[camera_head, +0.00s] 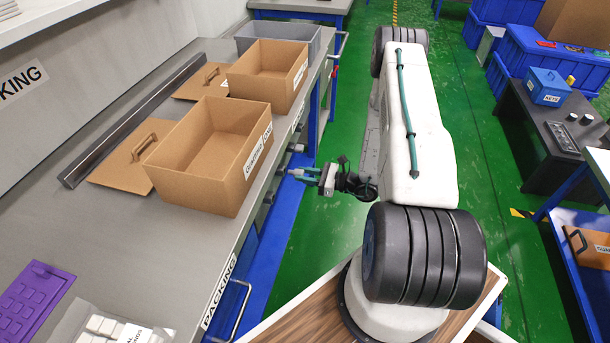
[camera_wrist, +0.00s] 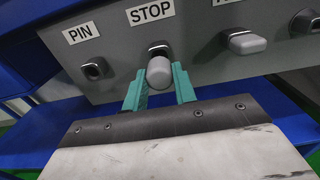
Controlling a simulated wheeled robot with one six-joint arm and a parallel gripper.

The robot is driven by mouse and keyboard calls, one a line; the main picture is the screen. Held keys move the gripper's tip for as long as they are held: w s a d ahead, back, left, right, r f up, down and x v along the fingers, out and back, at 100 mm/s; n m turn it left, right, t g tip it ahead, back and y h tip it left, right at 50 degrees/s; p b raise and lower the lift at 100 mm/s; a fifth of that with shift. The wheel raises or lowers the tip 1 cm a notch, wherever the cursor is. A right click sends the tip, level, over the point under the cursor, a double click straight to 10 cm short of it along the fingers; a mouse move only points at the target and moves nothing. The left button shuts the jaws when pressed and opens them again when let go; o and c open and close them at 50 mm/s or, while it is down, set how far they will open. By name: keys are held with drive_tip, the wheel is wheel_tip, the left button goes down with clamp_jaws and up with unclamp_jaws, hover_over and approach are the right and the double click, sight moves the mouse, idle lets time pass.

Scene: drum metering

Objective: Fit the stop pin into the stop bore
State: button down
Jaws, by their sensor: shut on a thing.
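In the wrist view the stop pin, a light grey rounded piece (camera_wrist: 159,75), sits between the teal fingers of my gripper (camera_wrist: 160,82), which is shut on it. The stop bore's dark-edged fitting (camera_wrist: 159,47) shows just above the pin, under the STOP label (camera_wrist: 150,11) on a grey panel. The pin covers the lower part of this fitting, and I cannot tell whether its far end is inside the bore. In the head view my gripper (camera_head: 304,175) is at the bench's side, its fingers pointing toward the panel.
A fitting with a dark opening (camera_wrist: 95,69) is under the PIN label (camera_wrist: 83,34). A grey knob (camera_wrist: 246,42) sticks out to the right. In the head view, open cardboard boxes (camera_head: 204,197) stand on the bench above my gripper. Green floor (camera_head: 300,225) is clear beside it.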

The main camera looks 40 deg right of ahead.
sight(296, 173)
drive_tip(key=shift+x, duration=1.6)
drive_tip(key=c, duration=1)
unclamp_jaws()
drive_tip(key=shift+c, duration=0.2)
drive_tip(key=v, duration=0.7)
drive_tip(key=shift+s+d, duration=0.2)
drive_tip(key=shift+s, duration=0.1)
